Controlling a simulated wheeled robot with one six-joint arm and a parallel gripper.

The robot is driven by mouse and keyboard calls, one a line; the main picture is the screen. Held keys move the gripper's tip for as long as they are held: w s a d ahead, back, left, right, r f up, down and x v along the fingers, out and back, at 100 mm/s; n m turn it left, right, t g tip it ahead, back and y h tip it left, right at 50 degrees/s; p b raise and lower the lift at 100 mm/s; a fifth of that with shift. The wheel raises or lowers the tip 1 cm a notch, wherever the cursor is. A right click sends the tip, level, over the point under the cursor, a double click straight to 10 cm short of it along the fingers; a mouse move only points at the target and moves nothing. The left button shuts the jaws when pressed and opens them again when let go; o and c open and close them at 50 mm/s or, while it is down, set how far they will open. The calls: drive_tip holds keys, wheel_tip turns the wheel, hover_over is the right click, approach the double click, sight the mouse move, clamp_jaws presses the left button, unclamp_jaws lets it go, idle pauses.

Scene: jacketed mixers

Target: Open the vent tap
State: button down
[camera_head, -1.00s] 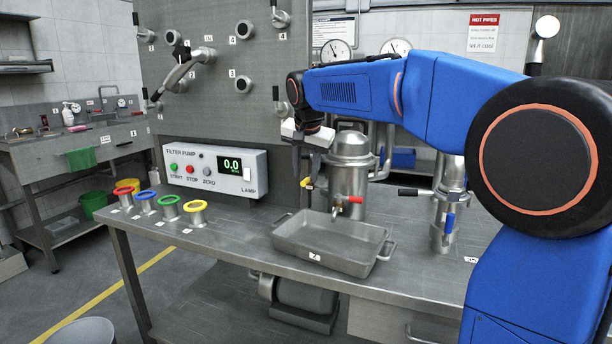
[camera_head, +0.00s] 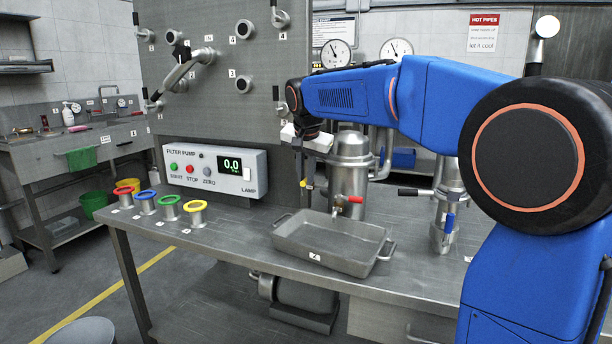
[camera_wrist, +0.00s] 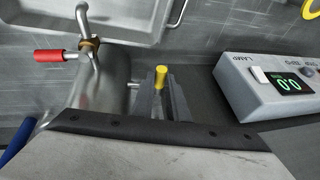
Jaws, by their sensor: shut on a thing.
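My gripper (camera_wrist: 160,97) is shut on a small yellow-tipped tap handle (camera_wrist: 160,77), seen between the fingers in the wrist view. A short metal stub runs from the steel vessel toward this handle, which I take to be the vent tap. In the head view my gripper (camera_head: 307,176) points down at the left side of the domed steel vessel (camera_head: 350,168), with a bit of yellow (camera_head: 309,187) at its fingertips. The tap's body is mostly hidden by the fingers, so I cannot tell its exact angle.
A red-handled tap (camera_head: 347,199) juts from the vessel's front above a steel tray (camera_head: 312,262). The filter pump panel (camera_head: 215,172) stands close on the left. Another vessel (camera_head: 444,225) stands right. Several coloured rings line the bench's left front.

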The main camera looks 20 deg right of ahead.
drive_tip(key=shift+w+a, duration=0.1)
drive_tip(key=shift+w+a+m+g+h, duration=0.45)
drive_tip(key=shift+w+m+h, duration=0.15)
drive_tip(key=shift+m, duration=1.15)
drive_tip(key=shift+w+a+m+g+h, duration=0.4)
drive_tip(key=shift+w+m+h, duration=0.25)
drive_tip(key=shift+m, duration=1.05)
drive_tip(key=shift+w+a+m+g+h, duration=0.45)
drive_tip(key=shift+w+m, duration=0.3)
drive_tip(key=shift+m, duration=1)
drive_tip(key=c, duration=1.7)
unclamp_jaws()
drive_tip(key=shift+c, duration=0.2)
